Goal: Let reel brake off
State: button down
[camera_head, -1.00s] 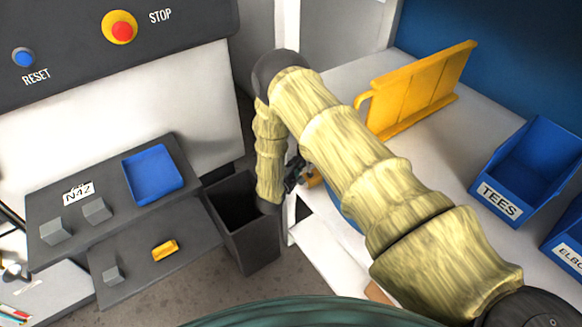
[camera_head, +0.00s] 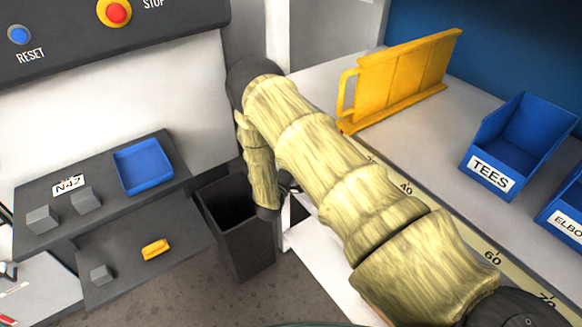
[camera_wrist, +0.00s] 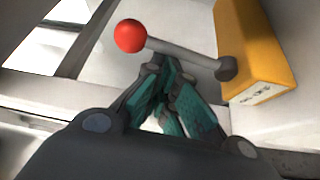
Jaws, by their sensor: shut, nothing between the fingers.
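The brake lever shows in the wrist view as a grey rod (camera_wrist: 185,52) with a red ball knob (camera_wrist: 130,35). It runs from a dark pivot on a yellow block (camera_wrist: 252,50), which carries a small, unreadable label. My gripper (camera_wrist: 163,66) has its teal-padded fingers together, with nothing between them. The fingertips are close to the rod, between the knob and the pivot; I cannot tell whether they touch it. In the head view my gripper (camera_head: 287,182) is mostly hidden behind my arm, and the lever is hidden.
A dark open bin (camera_head: 240,235) stands left of my forearm. A workbench (camera_head: 425,140) bears a yellow stand (camera_head: 400,80) and a blue TEES bin (camera_head: 515,145). Left are dark shelves (camera_head: 115,240) with a blue tray (camera_head: 143,166), grey blocks and a yellow piece (camera_head: 156,249).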

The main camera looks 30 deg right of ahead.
jog(key=shift+s+a+r+b, duration=0.15)
jog(key=shift+s+a+b, duration=0.05)
jog(key=shift+s+b, duration=0.35)
jog(key=shift+s+d, duration=0.1)
jog(key=shift+s, duration=0.05)
dwell(0.4)
jog(key=f+v, duration=0.1)
jog(key=v, duration=0.9)
jog(key=shift+b, duration=0.4)
